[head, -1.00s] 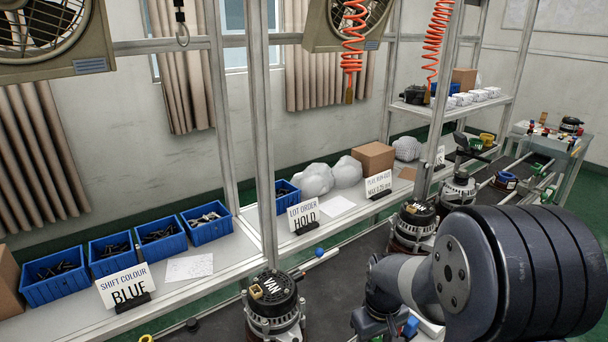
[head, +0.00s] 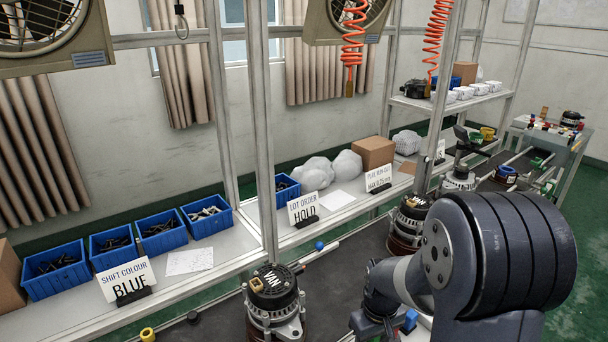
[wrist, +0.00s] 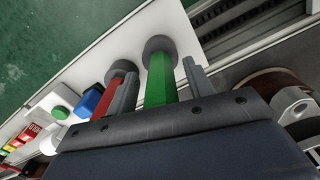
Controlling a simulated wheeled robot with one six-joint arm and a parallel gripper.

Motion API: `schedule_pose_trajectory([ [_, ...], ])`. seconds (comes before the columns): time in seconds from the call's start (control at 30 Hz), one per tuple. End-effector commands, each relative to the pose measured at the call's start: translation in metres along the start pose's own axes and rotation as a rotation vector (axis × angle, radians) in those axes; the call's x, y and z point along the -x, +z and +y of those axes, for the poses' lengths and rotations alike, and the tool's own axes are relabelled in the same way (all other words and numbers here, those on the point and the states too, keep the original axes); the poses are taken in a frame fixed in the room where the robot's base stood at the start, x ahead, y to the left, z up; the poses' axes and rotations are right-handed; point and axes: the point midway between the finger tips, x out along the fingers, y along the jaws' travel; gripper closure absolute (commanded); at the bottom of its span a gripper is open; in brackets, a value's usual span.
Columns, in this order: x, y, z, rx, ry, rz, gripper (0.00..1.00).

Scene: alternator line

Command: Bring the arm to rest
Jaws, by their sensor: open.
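My gripper (wrist: 161,70) shows in the wrist view as two grey fingers standing apart. A green post with a dark round cap (wrist: 159,80) appears between the fingers in the picture; I cannot tell whether they touch it. A red post with a similar cap (wrist: 114,86) appears beside and partly behind the left finger. My arm fills the lower right of the head view, and my gripper is not visible there.
Alternators (head: 273,300) stand along the dark line. Blue bins (head: 57,270), a "SHIFT COLOUR BLUE" sign (head: 127,280) and a "LOT ORDER HOLD" sign (head: 303,210) are on the shelf behind.

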Motion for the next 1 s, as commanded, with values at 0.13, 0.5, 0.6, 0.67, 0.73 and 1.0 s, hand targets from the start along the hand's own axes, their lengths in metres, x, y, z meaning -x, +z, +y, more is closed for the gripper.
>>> schedule_pose_trajectory([
  [0.13,0.03,-0.001,0.0,0.0,0.002,0.004,0.5],
  [0.5,0.066,-0.001,0.0,0.0,0.001,0.003,0.5],
  [0.6,0.069,-0.001,0.0,0.0,0.001,0.002,0.5],
  [0.67,0.069,-0.001,0.0,0.0,0.001,0.002,0.5],
  [0.73,0.068,-0.001,0.0,0.0,0.001,0.002,0.5],
  [1.0,0.068,0.0,0.0,-0.001,0.001,0.003,0.5],
])
